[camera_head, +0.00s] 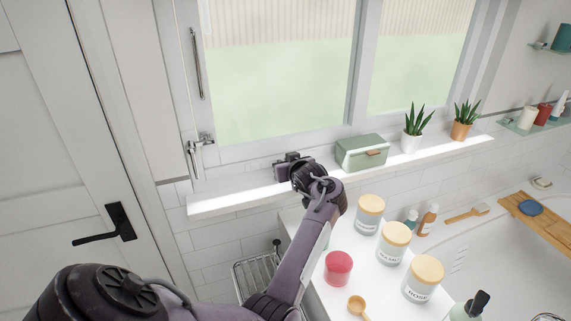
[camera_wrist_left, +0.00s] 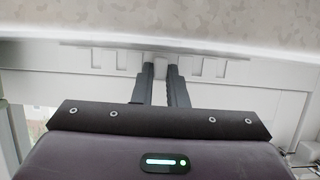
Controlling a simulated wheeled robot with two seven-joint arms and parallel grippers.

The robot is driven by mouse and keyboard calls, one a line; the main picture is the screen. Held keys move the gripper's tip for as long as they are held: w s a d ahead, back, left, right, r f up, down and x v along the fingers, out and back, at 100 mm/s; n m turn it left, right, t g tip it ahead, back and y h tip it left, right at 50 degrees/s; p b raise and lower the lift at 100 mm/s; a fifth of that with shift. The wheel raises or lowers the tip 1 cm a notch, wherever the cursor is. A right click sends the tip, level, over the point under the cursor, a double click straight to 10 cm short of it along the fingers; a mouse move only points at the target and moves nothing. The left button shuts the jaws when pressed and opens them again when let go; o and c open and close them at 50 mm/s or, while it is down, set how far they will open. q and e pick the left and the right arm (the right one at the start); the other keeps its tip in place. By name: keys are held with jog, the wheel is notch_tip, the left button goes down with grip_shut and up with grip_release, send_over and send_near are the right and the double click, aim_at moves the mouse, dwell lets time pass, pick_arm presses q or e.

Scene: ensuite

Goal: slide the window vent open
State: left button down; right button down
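The window vent (camera_wrist_left: 208,68) is a pale strip with a row of slots, running across the left wrist view. A small pale tab (camera_wrist_left: 160,70) stands out at its middle. My left gripper (camera_wrist_left: 160,69) has its two dark fingers close together, one on each side of this tab, with the tab filling the narrow gap. In the head view my left gripper (camera_head: 284,166) is at the lower window frame, just above the sill. There its fingertips and the vent are hidden or too small to make out. My right gripper is in neither view.
The white sill (camera_head: 235,199) runs under the window. A green box (camera_head: 361,152) and two potted plants (camera_head: 414,130) stand right of my gripper. Below are lidded jars (camera_head: 395,243) and a red candle (camera_head: 338,268). A window handle (camera_head: 197,150) is to the left.

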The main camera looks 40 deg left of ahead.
pick_arm(q)
jog(key=shift+w+d, duration=0.35)
jog(key=shift+w, duration=0.3)
jog(key=c, duration=1.4)
grip_release()
jog(key=shift+c, duration=0.2)
jog(key=shift+s+d+r, duration=0.1)
jog(key=shift+s+d, duration=0.1)
jog(key=shift+d, duration=0.15)
jog(key=b+v, duration=0.2)
jog(key=v, duration=0.5)
